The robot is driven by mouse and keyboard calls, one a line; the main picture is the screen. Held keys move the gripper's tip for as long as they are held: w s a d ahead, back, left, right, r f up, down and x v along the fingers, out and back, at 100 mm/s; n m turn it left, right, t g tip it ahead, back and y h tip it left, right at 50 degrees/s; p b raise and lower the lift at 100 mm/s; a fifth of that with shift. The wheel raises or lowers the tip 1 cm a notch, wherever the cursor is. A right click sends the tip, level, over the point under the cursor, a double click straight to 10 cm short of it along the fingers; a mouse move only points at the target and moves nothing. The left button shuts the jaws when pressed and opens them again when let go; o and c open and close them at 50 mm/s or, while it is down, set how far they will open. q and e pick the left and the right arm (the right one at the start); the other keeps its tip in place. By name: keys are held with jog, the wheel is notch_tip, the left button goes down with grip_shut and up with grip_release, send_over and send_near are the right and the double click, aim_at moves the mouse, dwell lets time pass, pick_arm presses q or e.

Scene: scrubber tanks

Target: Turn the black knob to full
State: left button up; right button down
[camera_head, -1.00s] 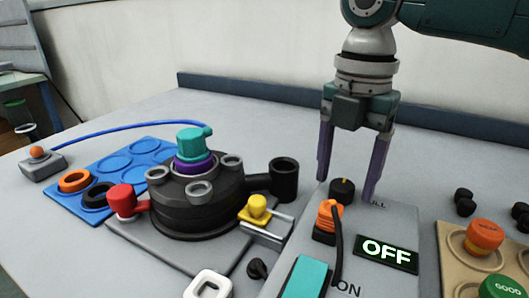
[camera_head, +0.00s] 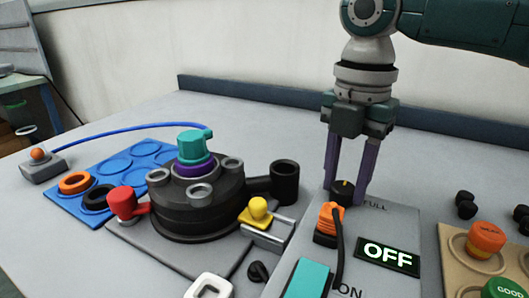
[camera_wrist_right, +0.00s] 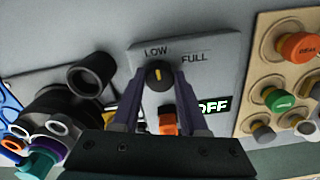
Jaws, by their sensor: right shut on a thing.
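The black knob (camera_head: 342,190) sits on the grey control panel (camera_head: 400,225), near its far edge. My right gripper (camera_head: 345,192) points down over the panel with its purple fingers closed in on both sides of the knob. In the right wrist view the knob (camera_wrist_right: 159,76) shows between the fingertips, with a yellow pointer line running roughly up and down. The labels LOW and FULL (camera_wrist_right: 194,58) stand beyond it, FULL to the right. The lit display (camera_head: 388,256) reads OFF. My left gripper is not in view.
An orange plug with a black cable (camera_head: 329,220) stands close in front of the knob. A teal switch (camera_head: 307,279) is nearer. A black round tank (camera_head: 200,212) with a teal cap is left. A tan tray (camera_head: 453,248) with coloured caps is right.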

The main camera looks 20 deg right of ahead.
jog(key=shift+r+m+p, duration=0.15)
jog(key=shift+m+p, duration=0.15)
jog(key=shift+p, duration=0.15)
jog(key=m+p, duration=0.5)
jog(key=p, duration=0.1)
jog(key=shift+r+p, duration=0.1)
jog(key=shift+p, duration=0.3)
jog(key=m+p, duration=0.2)
jog(key=m, duration=0.1)
jog(key=shift+s+m, duration=0.1)
jog(key=shift+m, duration=0.2)
jog(key=shift+f+m+p, duration=0.2)
jog(key=shift+m+p, duration=0.65)
jog(key=shift+m, duration=0.55)
jog(key=shift+c, duration=2.2)
grip_release()
